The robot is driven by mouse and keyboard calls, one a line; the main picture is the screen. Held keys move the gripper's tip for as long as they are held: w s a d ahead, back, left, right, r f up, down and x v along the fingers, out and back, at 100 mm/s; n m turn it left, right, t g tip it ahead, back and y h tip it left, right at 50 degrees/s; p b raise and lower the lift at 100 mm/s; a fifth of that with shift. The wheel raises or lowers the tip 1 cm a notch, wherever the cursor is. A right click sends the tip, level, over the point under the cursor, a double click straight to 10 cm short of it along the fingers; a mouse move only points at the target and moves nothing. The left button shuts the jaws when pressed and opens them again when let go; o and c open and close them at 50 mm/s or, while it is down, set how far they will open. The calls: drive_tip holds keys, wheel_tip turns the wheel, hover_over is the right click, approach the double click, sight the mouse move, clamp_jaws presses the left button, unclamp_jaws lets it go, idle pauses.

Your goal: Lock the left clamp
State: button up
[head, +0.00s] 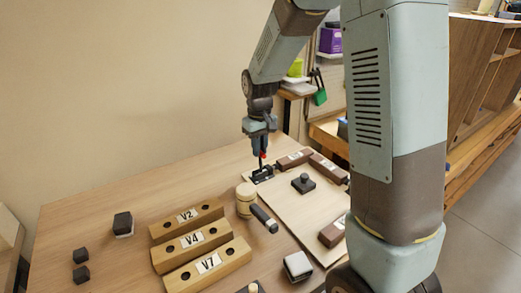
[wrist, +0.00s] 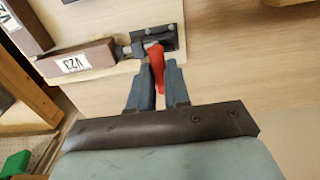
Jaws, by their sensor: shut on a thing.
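The left clamp (head: 262,174) is a small dark metal toggle clamp at the far left corner of a pale wooden board (head: 300,212). Its base (wrist: 168,36) and its red handle (wrist: 157,64) show in the wrist view. My gripper (head: 262,155) is above the clamp, pointing down. In the wrist view my gripper (wrist: 158,80) has its two fingers on either side of the red handle and is shut on it. The handle appears to stand up from the base. Much of the handle is hidden between the fingers in the head view.
Brown bars (wrist: 90,60) lie along the board's edges near the clamp. A black knobbed block (head: 303,184) sits on the board. A mallet (head: 245,198) and labelled wooden blocks (head: 193,240) stand left of the board. The far left tabletop is mostly clear.

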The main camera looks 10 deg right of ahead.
drive_tip(key=shift+s+a, duration=0.1)
drive_tip(key=shift+a, duration=0.1)
drive_tip(key=shift+s+a+f, duration=0.2)
drive_tip(key=shift+a, duration=0.35)
idle(0.3)
drive_tip(key=shift+o, duration=0.2)
drive_tip(key=shift+s+a+f, duration=0.25)
drive_tip(key=shift+a+f, duration=0.15)
drive_tip(key=shift+a, duration=0.05)
